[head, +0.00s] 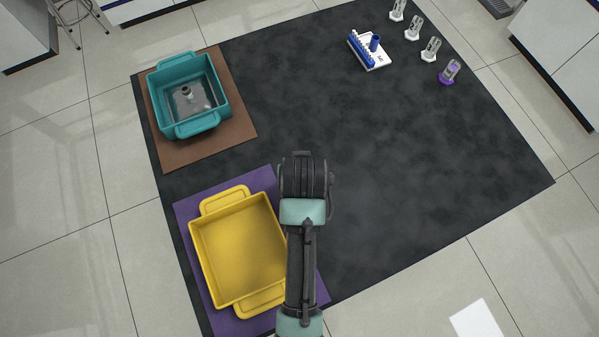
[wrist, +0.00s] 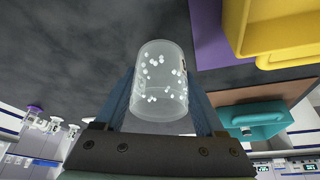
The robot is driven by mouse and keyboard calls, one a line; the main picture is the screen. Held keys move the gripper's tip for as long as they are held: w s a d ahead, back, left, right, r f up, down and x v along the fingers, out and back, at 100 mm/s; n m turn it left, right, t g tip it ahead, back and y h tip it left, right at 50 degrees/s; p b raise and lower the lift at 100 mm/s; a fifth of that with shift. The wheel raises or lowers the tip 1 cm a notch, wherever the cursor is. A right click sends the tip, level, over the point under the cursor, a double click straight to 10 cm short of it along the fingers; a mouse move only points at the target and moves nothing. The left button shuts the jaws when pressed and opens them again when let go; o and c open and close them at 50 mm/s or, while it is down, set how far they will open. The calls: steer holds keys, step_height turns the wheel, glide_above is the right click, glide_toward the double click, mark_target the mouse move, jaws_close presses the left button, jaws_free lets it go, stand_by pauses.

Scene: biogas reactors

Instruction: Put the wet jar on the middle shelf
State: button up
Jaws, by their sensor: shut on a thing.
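In the wrist view, a clear jar (wrist: 160,78) with several small white specks, perhaps drops, stands out between the two blue fingers of my gripper (wrist: 162,105). The fingers press on its sides, one left and one right. In the head view my arm reaches over the black mat, just right of the yellow tub, and hides the fingers and the jar. I see no shelf that I can clearly make out in either view.
A yellow tub (head: 225,225) stands on a purple mat (head: 190,211). A teal tub (head: 183,131) with a small grey object inside is on a brown mat (head: 240,130). The mat's middle is clear.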

steer(key=shift+f, duration=1.75)
steer(key=shift+f, duration=0.1)
steer(key=o, duration=1)
steer(key=shift+f, duration=0.1)
steer(key=o, duration=0.4)
